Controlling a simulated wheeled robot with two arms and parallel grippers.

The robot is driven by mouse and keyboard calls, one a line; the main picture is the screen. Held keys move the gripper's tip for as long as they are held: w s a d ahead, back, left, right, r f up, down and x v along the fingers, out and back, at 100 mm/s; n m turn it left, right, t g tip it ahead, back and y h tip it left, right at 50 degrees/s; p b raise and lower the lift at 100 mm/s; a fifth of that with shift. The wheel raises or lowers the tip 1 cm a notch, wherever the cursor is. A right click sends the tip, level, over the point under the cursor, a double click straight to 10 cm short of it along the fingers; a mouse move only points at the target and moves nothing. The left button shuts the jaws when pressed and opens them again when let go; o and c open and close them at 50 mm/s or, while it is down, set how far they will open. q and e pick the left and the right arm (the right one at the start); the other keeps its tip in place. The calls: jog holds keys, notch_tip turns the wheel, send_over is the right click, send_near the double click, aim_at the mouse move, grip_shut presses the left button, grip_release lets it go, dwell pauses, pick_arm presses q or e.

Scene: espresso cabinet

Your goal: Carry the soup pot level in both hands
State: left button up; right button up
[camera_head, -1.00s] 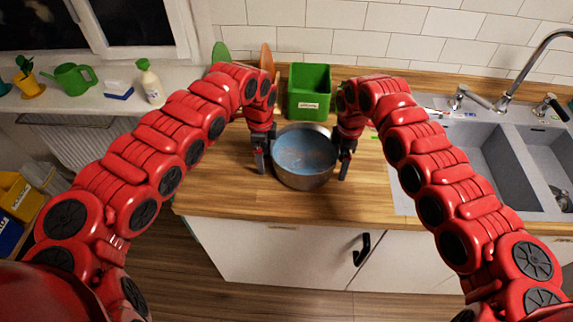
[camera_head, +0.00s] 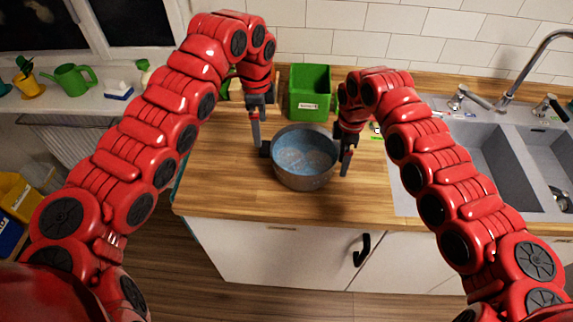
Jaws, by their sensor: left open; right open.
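The soup pot (camera_head: 304,180) is a round grey metal pot with a bluish inside. It stands upright on the wooden countertop, and a dark handle (camera_head: 265,149) shows at its left side. My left gripper (camera_head: 257,136) is raised at the pot's left, open and empty, its fingers above and beside that handle. My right gripper (camera_head: 345,163) points down at the pot's right side, open, its fingers close to the rim. The right handle is hidden, and I cannot tell whether the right fingers touch the pot.
A green bin (camera_head: 309,94) stands behind the pot near the tiled wall. The grey sink (camera_head: 488,150) with its tap (camera_head: 525,70) is at the right. The wooden countertop (camera_head: 225,190) is clear left of the pot and in front of it.

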notch_tip(320, 180, up, 10)
jog(key=shift+f, duration=0.1)
dwell(0.5)
